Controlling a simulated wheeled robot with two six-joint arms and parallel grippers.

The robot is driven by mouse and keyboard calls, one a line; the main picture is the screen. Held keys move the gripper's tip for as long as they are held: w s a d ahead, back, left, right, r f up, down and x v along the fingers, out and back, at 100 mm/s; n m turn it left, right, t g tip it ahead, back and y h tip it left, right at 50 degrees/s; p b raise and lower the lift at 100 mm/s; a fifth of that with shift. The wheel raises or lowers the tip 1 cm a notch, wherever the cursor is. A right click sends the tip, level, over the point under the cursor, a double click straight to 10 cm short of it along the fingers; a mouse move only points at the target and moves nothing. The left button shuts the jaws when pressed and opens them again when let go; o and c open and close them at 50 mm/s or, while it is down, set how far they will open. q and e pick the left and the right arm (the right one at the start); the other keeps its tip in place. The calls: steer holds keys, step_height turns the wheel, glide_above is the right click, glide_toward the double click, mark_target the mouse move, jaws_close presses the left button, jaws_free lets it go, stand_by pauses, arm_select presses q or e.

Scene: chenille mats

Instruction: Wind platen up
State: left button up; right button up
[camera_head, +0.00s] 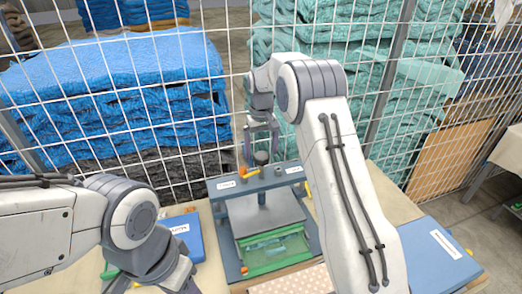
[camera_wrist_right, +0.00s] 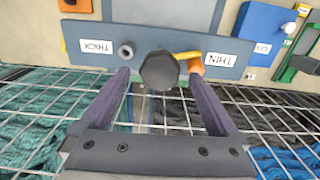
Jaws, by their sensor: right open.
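The press (camera_head: 230,240) stands on the table with a flat grey platen (camera_head: 262,212) on a central screw under a blue crossbeam. A dark faceted knob (camera_head: 261,157) tops the screw; it also shows in the right wrist view (camera_wrist_right: 159,70). My right gripper (camera_head: 261,140) is open above the crossbeam, pointing down. In the wrist view its purple fingers lie on either side of the knob, with gaps at both sides. A green tray (camera_head: 275,262) sits below the platen. My left gripper (camera_head: 182,278) is low at the left; its fingertips are hidden.
The crossbeam carries THICK (camera_wrist_right: 96,46) and THIN (camera_wrist_right: 221,59) labels and an orange-yellow lever (camera_wrist_right: 193,60) near THIN. A blue labelled case (camera_head: 440,255) lies at right, another blue item (camera_head: 185,235) at left. Wire mesh with stacked blue and teal mats stands behind.

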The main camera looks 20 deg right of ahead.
steer(key=shift+f, duration=0.85)
jaws_close()
steer(key=shift+d, duration=0.1)
